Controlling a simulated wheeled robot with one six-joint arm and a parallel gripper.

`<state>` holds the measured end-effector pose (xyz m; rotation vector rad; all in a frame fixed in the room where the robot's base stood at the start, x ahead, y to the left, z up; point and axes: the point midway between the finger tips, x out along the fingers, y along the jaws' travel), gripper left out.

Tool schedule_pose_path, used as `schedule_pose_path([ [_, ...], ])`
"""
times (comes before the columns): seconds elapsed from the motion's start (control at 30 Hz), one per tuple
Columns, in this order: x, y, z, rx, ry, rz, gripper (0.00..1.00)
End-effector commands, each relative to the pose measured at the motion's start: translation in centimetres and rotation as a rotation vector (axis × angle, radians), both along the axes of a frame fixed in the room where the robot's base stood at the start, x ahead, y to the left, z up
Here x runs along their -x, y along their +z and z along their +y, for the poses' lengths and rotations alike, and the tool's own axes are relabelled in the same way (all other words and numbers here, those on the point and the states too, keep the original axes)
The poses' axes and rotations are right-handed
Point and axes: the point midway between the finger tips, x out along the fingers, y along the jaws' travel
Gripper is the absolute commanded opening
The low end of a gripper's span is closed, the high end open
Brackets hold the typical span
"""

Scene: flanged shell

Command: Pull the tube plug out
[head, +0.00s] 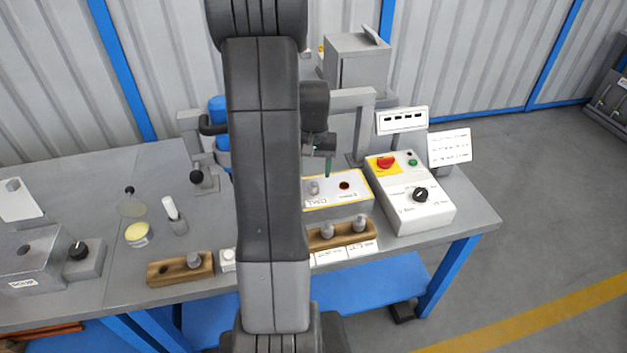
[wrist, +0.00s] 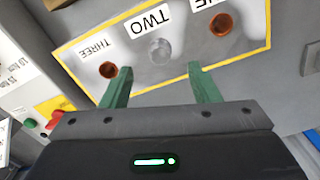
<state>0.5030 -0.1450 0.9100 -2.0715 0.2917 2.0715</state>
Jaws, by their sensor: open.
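A light box face (head: 330,203) with a yellow border carries spots labelled ONE, TWO and THREE. A grey round plug (wrist: 160,50) sits at TWO; it also shows in the head view (head: 313,187). THREE (wrist: 108,69) and ONE (wrist: 221,24) show as reddish-brown openings, and ONE is hidden behind my arm in the head view. My gripper (wrist: 161,75) is open, its green fingers apart with nothing between the tips. In the wrist view, the plug lies just beyond the fingertips, roughly centred between them. In the head view, my gripper (head: 328,168) hovers over the box.
A wooden block (head: 341,237) with grey plugs stands in front of the box. Another wooden block (head: 180,270) lies left of my arm. A control box (head: 410,205) with a red knob stands to the right. A grey upright cabinet (head: 358,65) is behind.

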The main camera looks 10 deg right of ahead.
Motion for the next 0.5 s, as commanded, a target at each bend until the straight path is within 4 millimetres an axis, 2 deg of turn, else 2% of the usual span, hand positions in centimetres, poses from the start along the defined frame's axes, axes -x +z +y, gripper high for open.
schedule_pose_path([
  [0.03, 0.1, -1.1, 0.0, -0.001, 0.0, 0.005, 0.55],
  [0.2, 0.1, -3.7, 0.0, -0.001, 0.0, 0.003, 0.55],
  [0.3, 0.0, -4.7, 0.0, -0.001, 0.0, 0.002, 0.55],
  [0.5, 0.0, -5.6, 0.0, 0.0, 0.0, 0.0, 0.55],
])
